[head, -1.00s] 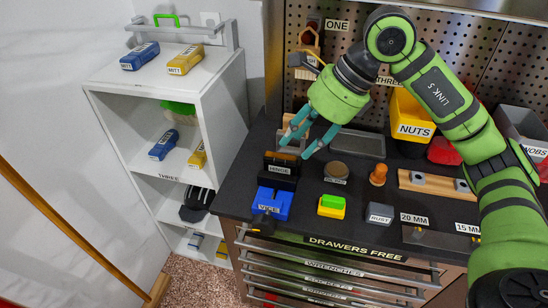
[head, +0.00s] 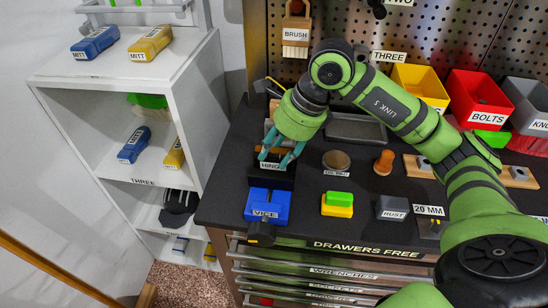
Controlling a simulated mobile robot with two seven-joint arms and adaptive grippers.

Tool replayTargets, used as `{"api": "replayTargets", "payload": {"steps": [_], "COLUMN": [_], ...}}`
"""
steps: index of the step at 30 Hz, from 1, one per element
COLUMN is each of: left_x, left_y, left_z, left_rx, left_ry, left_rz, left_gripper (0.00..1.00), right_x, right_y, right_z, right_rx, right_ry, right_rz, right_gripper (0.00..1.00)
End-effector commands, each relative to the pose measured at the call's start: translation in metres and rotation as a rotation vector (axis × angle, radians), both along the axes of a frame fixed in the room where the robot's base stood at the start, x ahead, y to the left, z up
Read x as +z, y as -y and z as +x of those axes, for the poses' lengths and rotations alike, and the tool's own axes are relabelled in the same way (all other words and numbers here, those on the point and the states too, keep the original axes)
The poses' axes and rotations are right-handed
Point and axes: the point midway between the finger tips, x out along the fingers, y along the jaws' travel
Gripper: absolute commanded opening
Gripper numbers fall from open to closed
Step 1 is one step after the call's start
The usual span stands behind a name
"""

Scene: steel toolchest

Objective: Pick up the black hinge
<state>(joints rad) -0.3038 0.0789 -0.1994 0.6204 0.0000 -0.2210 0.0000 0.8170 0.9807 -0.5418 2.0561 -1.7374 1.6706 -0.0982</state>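The black hinge (head: 256,181) is a dark block with a white HINGE label, standing on the black worktop behind the blue vice. My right gripper (head: 274,161) reaches down over it from above, and its two teal fingers are spread apart at the hinge's upper part. One finger covers the end of the label. The gripper looks open; contact with the hinge cannot be made out. The top of the hinge is partly hidden by the fingers and the green gripper body. My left gripper is not in view.
The blue vice (head: 267,206) stands directly in front of the hinge. A green-yellow block (head: 338,204), a grey RUST block (head: 391,208), a round tin (head: 336,160) and an orange knob (head: 384,162) lie to the right. A grey tray (head: 356,130) lies behind. White shelves (head: 205,95) stand left.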

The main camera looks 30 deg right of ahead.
Motion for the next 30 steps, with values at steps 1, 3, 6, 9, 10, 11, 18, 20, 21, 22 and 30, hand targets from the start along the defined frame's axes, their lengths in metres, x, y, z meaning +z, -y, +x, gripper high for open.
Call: {"api": "replayTargets", "payload": {"steps": [1,3,6,9,10,11,18,20,21,22,30], "left_x": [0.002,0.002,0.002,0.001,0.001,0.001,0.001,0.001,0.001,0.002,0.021], "left_y": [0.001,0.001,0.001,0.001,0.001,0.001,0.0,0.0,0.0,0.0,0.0], "left_z": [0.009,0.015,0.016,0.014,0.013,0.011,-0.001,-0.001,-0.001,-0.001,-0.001], "left_rx": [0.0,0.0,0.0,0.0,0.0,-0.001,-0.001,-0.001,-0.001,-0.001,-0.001], "left_ry": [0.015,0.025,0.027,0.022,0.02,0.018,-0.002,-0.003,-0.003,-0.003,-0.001], "left_rz": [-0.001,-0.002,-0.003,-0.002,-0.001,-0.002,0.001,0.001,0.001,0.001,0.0], "left_gripper": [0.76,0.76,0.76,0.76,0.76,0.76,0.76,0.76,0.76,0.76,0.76], "right_x": [-0.003,-0.005,-0.005,-0.005,-0.005,-0.005,-0.003,-0.003,-0.002,-0.002,0.025], "right_y": [-0.001,-0.001,-0.001,-0.001,-0.001,-0.001,-0.001,-0.001,-0.001,-0.001,-0.001], "right_z": [0.0,0.001,0.001,0.001,0.001,0.001,0.002,0.002,0.002,0.002,0.002], "right_rx": [0.001,0.0,0.0,0.0,0.0,0.0,-0.001,-0.001,-0.001,-0.001,-0.002], "right_ry": [-0.001,0.001,0.001,0.001,0.001,0.001,0.004,0.005,0.005,0.005,0.007], "right_rz": [0.001,0.001,0.0,0.001,0.001,0.001,0.002,0.002,0.002,0.002,0.001], "right_gripper": [0.39,0.39,0.39,0.27,0.15,0.03,0.0,0.0,0.0,0.0,0.0]}}
